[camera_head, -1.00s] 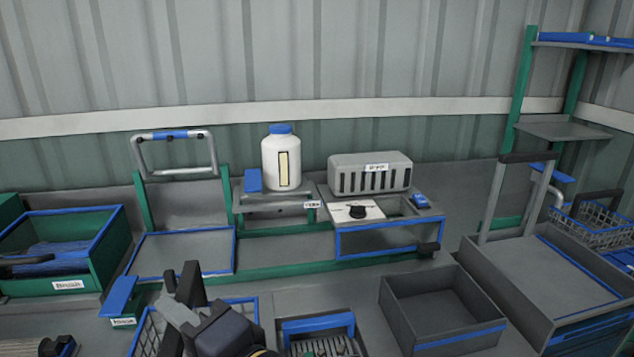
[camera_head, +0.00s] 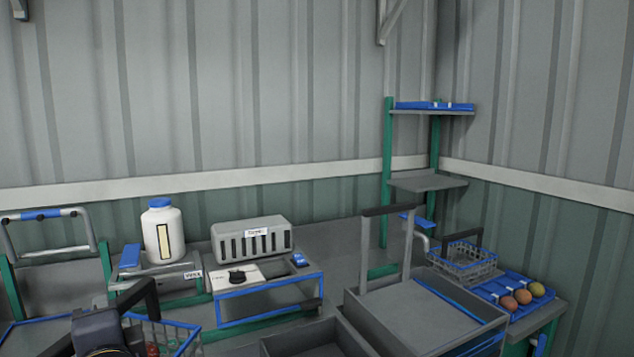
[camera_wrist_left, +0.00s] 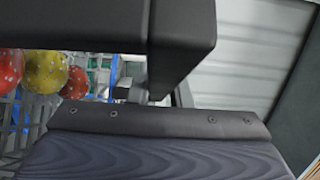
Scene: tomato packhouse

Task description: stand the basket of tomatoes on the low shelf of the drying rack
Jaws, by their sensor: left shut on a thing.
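The basket of tomatoes (camera_head: 184,348) is at the bottom left of the head view, a wire basket with a blue rim and a dark handle. My left gripper (camera_head: 128,318) is shut on that handle. Red tomatoes and a yellow one (camera_wrist_left: 45,72) show at the left of the left wrist view. The basket's underside is out of the picture. The drying rack (camera_head: 387,165) stands in the back right corner, with green posts and grey shelves. Its lower visible shelf (camera_head: 428,182) is bare. Its upper shelf (camera_head: 432,112) holds something blue. My right gripper is not in view.
A grey box with a tall handle (camera_head: 425,318) stands before the rack. To its right are an empty-looking wire basket (camera_head: 465,265) and a blue tray (camera_head: 540,304) with round fruit. A white bottle (camera_head: 162,232) and a grey slotted box (camera_head: 252,242) stand at the back left.

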